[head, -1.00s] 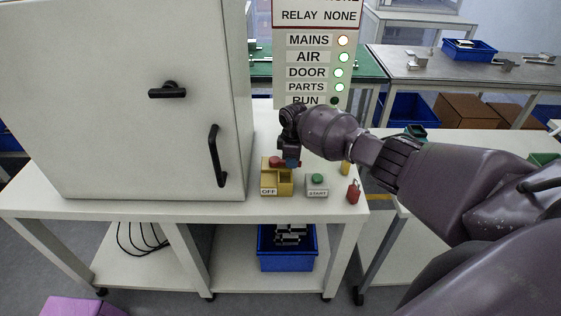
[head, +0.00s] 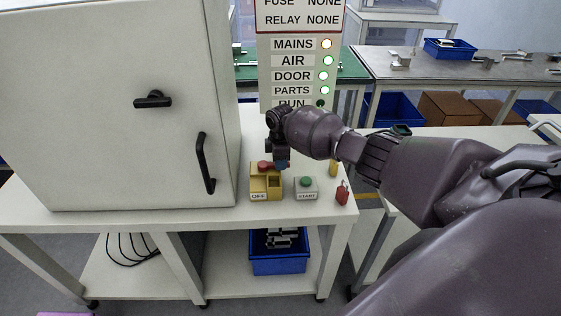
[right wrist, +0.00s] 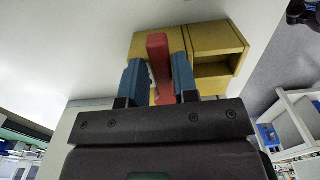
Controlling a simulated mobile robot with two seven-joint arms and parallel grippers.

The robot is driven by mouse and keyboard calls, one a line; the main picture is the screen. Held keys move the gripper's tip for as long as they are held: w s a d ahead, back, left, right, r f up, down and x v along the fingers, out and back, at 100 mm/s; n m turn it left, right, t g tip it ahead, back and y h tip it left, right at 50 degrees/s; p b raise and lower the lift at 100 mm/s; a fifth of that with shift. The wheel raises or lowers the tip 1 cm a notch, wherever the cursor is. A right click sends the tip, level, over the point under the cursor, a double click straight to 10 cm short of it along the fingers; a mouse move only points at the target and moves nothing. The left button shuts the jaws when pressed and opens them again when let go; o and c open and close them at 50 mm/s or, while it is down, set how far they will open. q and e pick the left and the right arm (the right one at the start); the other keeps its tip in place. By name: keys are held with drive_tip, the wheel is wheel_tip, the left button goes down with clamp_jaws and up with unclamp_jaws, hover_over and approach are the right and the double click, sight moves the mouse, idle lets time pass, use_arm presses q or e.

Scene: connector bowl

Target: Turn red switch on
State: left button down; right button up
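The red switch (head: 264,166) is a lever on a yellow box (head: 257,187) on the white bench. The box has an OFF label (head: 258,196) at its front and an open recess on its right. My right gripper (head: 281,161) is low over the box. In the right wrist view its blue fingers (right wrist: 160,82) stand either side of the red lever (right wrist: 158,50). A small gap shows beside the left finger; the right finger is very close to the lever, and contact cannot be told. My left gripper is not in view.
A grey START box with a green button (head: 306,182) stands just right of the yellow box. A red padlock-like item (head: 342,192) and a yellow piece (head: 333,168) are farther right. A white cabinet (head: 110,110) blocks the left. A status panel (head: 292,60) stands behind.

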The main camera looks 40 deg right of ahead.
drive_tip(key=shift+o, duration=1.3)
drive_tip(key=shift+f, duration=0.1)
wheel_tip(320, 180, up, 11)
drive_tip(key=shift+p, duration=0.3)
drive_tip(key=shift+f, duration=0.1)
